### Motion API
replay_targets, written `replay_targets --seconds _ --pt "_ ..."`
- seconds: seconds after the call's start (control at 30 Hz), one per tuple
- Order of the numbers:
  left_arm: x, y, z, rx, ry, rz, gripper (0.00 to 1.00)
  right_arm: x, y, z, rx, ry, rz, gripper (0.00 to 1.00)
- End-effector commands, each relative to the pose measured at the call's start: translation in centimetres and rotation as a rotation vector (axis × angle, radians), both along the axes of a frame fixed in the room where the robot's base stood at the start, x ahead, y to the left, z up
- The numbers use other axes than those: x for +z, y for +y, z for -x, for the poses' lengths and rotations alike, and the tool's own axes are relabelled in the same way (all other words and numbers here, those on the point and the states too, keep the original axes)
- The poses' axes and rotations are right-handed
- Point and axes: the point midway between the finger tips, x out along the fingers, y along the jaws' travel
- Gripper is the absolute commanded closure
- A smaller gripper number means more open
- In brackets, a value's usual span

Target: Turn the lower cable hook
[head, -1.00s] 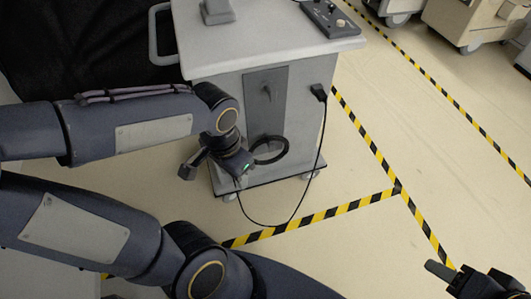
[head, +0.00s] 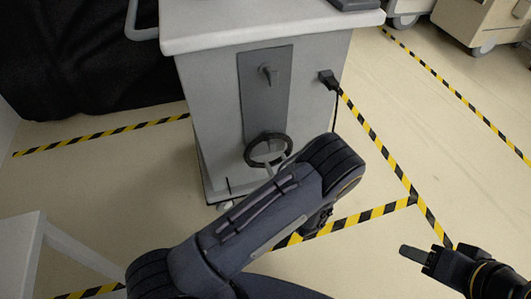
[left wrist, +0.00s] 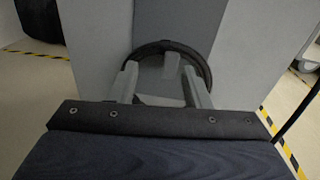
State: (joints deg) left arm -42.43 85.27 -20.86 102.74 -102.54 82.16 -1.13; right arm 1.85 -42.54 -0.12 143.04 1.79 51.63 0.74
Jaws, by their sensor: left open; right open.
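The grey cart has a darker panel (head: 264,95) on its front with two hooks, one above the other. The upper hook (head: 268,74) points downward. The lower hook (left wrist: 172,63) shows in the left wrist view, inside a black cable ring (left wrist: 165,46); the ring also shows in the head view (head: 249,156). My left gripper (left wrist: 161,76) is open, its two fingers apart on either side of the lower hook; contact cannot be told. In the head view my forearm hides most of that gripper. My right gripper (head: 428,255) is open and empty, low at the right over the floor.
A black plug (head: 327,79) sits at the cart's right edge, its cable running down behind my left arm. A white frame (head: 30,262) stands at the lower left. Dark cloth (head: 75,60) hangs at the back left.

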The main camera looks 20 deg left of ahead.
Motion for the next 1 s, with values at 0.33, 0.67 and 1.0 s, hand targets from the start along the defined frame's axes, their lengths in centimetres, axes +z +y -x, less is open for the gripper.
replay_targets --seconds 0.33,0.67,1.0 --pt "-1.9 -0.3 -2.3 -0.090 0.004 -0.059 0.56 -0.9 0.0 0.0 0.000 -0.001 0.000 0.51" --pt "-1.9 2.3 -6.1 -0.090 0.005 -0.058 0.56 -1.4 0.0 0.0 0.000 -0.001 0.000 0.51" --pt "-1.9 2.7 -6.7 -0.091 0.007 -0.057 0.56 -1.4 0.0 0.0 0.000 0.000 0.000 0.51"
